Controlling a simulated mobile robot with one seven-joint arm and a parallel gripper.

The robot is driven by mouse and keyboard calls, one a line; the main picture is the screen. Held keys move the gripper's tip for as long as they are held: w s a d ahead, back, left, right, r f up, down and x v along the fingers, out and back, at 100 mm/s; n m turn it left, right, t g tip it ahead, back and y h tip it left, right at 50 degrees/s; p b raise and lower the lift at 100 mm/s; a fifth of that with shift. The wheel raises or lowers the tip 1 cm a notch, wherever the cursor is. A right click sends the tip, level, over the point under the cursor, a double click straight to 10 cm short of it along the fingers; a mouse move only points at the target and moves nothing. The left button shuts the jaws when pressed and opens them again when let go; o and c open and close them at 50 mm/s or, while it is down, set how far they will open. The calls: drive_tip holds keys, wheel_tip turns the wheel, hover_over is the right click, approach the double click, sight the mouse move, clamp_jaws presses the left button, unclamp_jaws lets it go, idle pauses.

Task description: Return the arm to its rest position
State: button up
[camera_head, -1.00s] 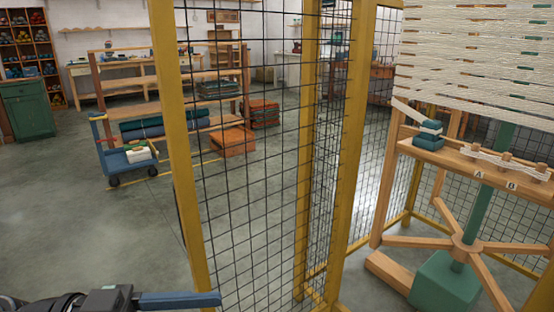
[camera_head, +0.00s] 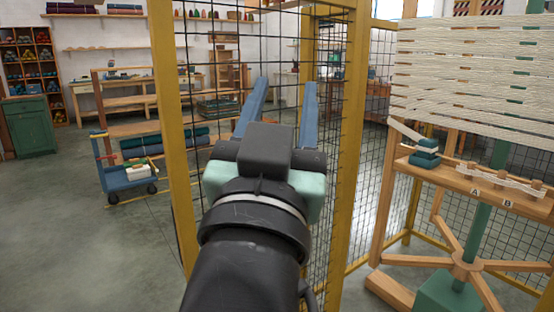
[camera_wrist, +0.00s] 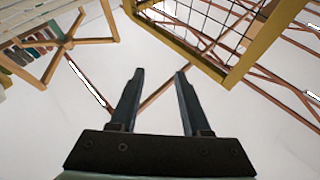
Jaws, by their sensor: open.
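My gripper (camera_head: 282,100) is raised in the middle of the head view, in front of the wire mesh fence. Its two blue fingers point up and stand apart with nothing between them. In the wrist view my gripper (camera_wrist: 155,85) also shows open and empty, with the pale ceiling and brown beams beyond it. My black arm covers the lower middle of the head view and hides part of the fence and floor.
A yellow-framed mesh fence (camera_head: 340,170) stands close before me. At right is a wooden stand (camera_head: 470,180) with cream yarn (camera_head: 470,70) and a green base. A blue cart (camera_head: 130,180) stands at left beyond the fence. Floor at lower left is clear.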

drive_tip(key=s+r+n+t+y, duration=0.35)
drive_tip(key=s+r, duration=0.35)
drive_tip(key=s, duration=0.3)
wheel_tip(320, 180, up, 36)
drive_tip(key=p, duration=3.6)
drive_tip(key=shift+w+a+r+t+p, duration=0.2)
drive_tip(key=shift+w+a+t+p, duration=0.15)
drive_tip(key=shift+w, duration=0.1)
drive_tip(key=shift+d+m, duration=0.1)
drive_tip(key=shift+m, duration=0.15)
